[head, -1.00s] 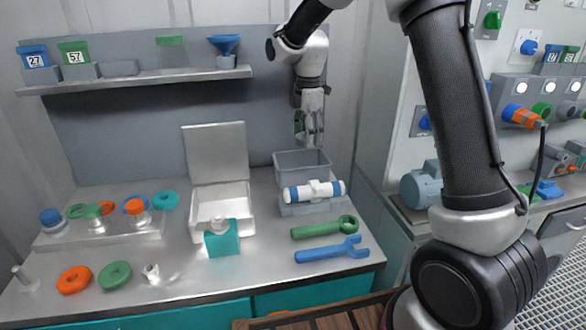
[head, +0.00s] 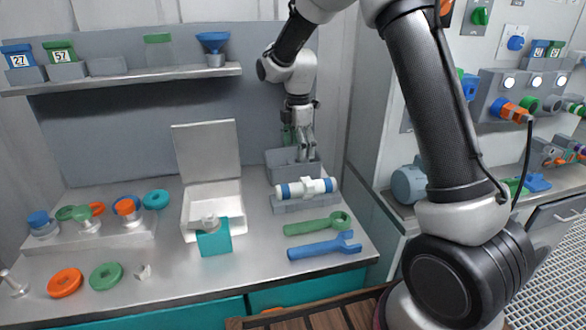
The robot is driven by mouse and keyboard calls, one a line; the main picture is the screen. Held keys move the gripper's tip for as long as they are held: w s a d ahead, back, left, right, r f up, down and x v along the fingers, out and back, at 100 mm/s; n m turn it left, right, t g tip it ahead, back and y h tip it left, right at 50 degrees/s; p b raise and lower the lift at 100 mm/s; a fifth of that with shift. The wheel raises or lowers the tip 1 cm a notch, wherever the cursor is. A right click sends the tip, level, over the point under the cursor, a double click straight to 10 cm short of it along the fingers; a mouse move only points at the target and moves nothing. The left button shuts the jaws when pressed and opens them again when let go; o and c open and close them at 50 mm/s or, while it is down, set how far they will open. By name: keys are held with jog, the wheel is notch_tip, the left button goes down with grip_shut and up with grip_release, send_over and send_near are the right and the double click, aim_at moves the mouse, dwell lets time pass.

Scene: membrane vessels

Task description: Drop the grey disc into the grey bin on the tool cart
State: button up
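The grey bin (head: 279,172) stands at the back right of the workbench, behind a white and blue cylinder. My gripper (head: 304,156) points down at the bin, with its fingertips at about rim height in the picture. I cannot tell whether they are inside the bin or just above it. The fingers are small and partly merge with the grey behind them, so their opening is unclear. A small patch of green shows beside the gripper. I cannot make out the grey disc in or near the gripper, and the bin's inside is mostly hidden.
The white and blue cylinder (head: 305,188) lies on a grey cradle. A green wrench (head: 316,224) and a blue wrench (head: 325,246) lie in front. An open white box (head: 212,205) with a teal block (head: 214,239) is to the left. A shelf (head: 125,80) runs above.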

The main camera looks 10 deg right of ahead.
notch_tip(320, 180, up, 12)
dwell(0.7)
jog(key=s+d+r+m+t, duration=0.1)
jog(key=s+d+m, duration=0.4)
jog(key=s, duration=0.6)
jog(key=s+d+r+m+t, duration=0.1)
jog(key=s+d+m+t, duration=0.1)
jog(key=s+d+m, duration=0.3)
jog(key=s+d+r+m+t, duration=0.1)
jog(key=s+d+m, duration=0.4)
jog(key=s+m, duration=0.5)
jog(key=shift+s+r, duration=0.55)
jog(key=shift+s, duration=3.45)
